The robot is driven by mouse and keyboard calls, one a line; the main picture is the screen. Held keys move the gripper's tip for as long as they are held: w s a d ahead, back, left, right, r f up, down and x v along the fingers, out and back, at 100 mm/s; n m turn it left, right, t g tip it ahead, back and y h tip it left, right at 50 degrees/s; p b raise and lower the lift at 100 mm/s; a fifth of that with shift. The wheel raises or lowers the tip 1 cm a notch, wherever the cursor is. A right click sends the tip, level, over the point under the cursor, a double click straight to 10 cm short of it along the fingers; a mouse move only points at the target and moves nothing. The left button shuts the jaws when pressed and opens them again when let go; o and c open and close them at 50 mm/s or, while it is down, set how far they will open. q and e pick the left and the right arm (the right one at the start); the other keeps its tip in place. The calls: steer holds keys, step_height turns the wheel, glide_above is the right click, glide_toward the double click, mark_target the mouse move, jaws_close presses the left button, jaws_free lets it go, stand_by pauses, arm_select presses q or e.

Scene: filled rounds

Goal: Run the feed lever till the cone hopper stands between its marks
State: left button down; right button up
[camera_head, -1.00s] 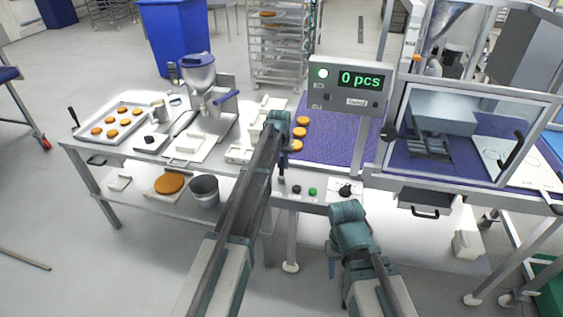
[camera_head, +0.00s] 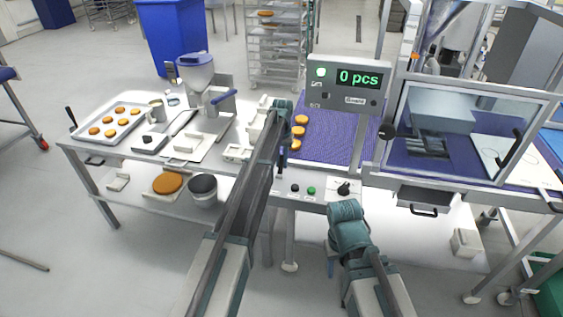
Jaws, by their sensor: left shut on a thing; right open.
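My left gripper (camera_head: 282,112) is at the left edge of the belt machine, shut on what looks like the feed lever; its arm hides most of the grip. A dark blue upright piece (camera_head: 282,156) shows just below it, above the front panel. A pale cone-shaped hopper (camera_head: 445,18) stands at the top right, partly cut off; its marks and level are too small to read.
A display (camera_head: 347,80) reads 0 pcs. Several brown rounds (camera_head: 299,132) lie on the purple belt (camera_head: 335,140). A front panel (camera_head: 325,188) has buttons and a black knob. A clear guarded cabinet (camera_head: 465,130) stands at right. A tray (camera_head: 92,136) of rounds is at left.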

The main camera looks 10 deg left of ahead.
arm_select(q)
steer(key=c, duration=0.8)
jaws_free()
steer(key=shift+o, duration=0.2)
step_height(320, 180, up, 14)
steer(key=p, duration=1.4)
steer(key=shift+w, duration=0.4)
steer(key=shift+f, duration=0.15)
